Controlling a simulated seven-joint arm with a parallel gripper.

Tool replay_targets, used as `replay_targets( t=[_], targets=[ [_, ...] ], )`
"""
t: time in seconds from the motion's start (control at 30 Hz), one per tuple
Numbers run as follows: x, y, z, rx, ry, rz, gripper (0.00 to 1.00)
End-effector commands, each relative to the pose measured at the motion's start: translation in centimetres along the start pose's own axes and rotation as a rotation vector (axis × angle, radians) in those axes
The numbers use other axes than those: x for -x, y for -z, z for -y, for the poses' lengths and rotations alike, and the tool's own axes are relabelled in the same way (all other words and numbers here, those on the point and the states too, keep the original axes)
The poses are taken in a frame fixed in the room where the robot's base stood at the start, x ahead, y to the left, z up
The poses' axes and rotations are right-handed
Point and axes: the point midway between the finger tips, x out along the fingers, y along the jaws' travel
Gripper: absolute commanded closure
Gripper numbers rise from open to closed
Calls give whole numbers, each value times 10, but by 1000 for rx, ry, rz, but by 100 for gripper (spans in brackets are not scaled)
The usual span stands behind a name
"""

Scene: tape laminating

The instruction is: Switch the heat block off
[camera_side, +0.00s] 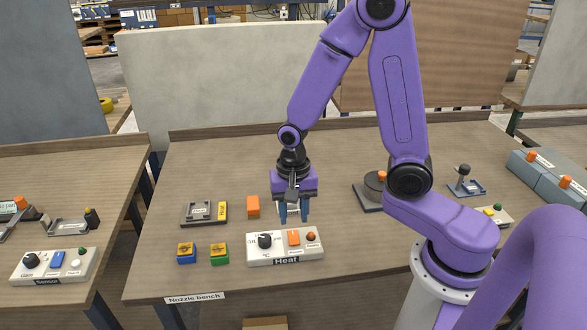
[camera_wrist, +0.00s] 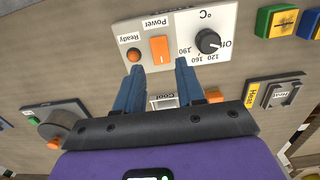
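The heat block's control is a white panel (camera_side: 285,258) labelled Heat, near the bench's front edge. It carries a black dial (camera_side: 264,240), an orange Power switch (camera_side: 293,237) and an orange-red Ready lamp (camera_side: 311,237). In the wrist view the Power switch (camera_wrist: 159,49) lies just beyond my fingertips, roughly in line with the gap between them. The dial (camera_wrist: 208,41) is to its right and the lamp (camera_wrist: 134,55) to its left. I cannot tell the switch's position. My gripper (camera_side: 293,218) points down behind the panel; its blue fingers (camera_wrist: 162,66) are apart, with nothing held between them.
An orange block (camera_side: 253,206) stands left of my gripper. A grey fixture with a yellow strip (camera_side: 205,212) lies farther left. Blue (camera_side: 187,254) and green (camera_side: 219,255) yellow-topped buttons sit left of the panel. A part labelled Cool (camera_wrist: 165,101) is partly hidden behind my gripper.

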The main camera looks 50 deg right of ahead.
Motion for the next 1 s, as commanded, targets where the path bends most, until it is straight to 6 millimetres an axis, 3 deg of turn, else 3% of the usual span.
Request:
replay_targets(
  t=[0.6, 0.8, 1.0],
  targets=[
    [98, 1, 1, -2, 5, -4, 62],
    [116, 1, 0, -2, 2, -2, 62],
    [120, 0, 0, -2, 0, 0, 62]
  ],
)
